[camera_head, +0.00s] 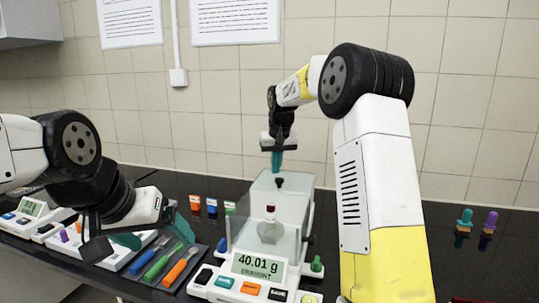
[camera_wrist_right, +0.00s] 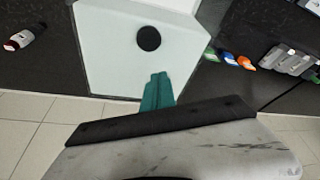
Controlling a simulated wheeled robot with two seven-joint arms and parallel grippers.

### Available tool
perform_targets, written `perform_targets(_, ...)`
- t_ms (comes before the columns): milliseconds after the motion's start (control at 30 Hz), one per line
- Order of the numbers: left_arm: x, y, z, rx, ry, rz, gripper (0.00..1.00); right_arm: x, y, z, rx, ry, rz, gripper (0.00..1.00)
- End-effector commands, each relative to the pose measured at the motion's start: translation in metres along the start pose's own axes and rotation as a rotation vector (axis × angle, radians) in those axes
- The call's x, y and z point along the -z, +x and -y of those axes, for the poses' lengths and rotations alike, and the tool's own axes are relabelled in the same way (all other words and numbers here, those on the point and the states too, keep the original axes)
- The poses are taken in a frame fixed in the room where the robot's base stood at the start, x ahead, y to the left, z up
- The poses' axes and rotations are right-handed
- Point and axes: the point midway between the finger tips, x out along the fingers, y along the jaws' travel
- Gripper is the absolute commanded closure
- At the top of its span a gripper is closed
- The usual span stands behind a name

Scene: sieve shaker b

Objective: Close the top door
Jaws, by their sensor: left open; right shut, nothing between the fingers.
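The balance (camera_head: 265,275) stands on the dark counter, reading 40.01 g. Its clear glass chamber has a pale top door (camera_head: 295,188) with a black knob (camera_head: 279,183). The knob also shows in the right wrist view (camera_wrist_right: 148,38). I cannot tell how far the door is open. My right gripper (camera_head: 277,165) is shut and empty, its teal fingertips pointing down just above and behind the knob, apparently apart from it. Its fingers show below the knob in the wrist view (camera_wrist_right: 157,92). My left gripper (camera_head: 150,238) is open and empty, left of the balance.
A tray with green and orange-handled tools (camera_head: 163,262) lies to the left, near my left gripper. Small coloured vials (camera_head: 212,206) stand behind it. Teal and purple stoppers (camera_head: 465,220) stand at the right.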

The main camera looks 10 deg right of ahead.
Motion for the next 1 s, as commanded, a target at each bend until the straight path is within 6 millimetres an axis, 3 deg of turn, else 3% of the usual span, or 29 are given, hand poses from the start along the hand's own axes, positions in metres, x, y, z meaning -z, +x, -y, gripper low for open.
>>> perform_targets(233,0.000,0.000,0.000,0.000,0.000,0.000,0.15,-0.025,-0.008,0.000,0.000,0.001,-0.005,1.00)
perform_targets(767,0.000,0.000,0.000,0.000,0.000,0.000,0.15,-0.032,-0.010,0.002,0.001,0.000,-0.005,1.00)
perform_targets(1000,0.000,0.000,0.000,0.000,0.000,0.000,0.15,-0.063,-0.023,0.019,0.002,-0.003,-0.006,1.00)
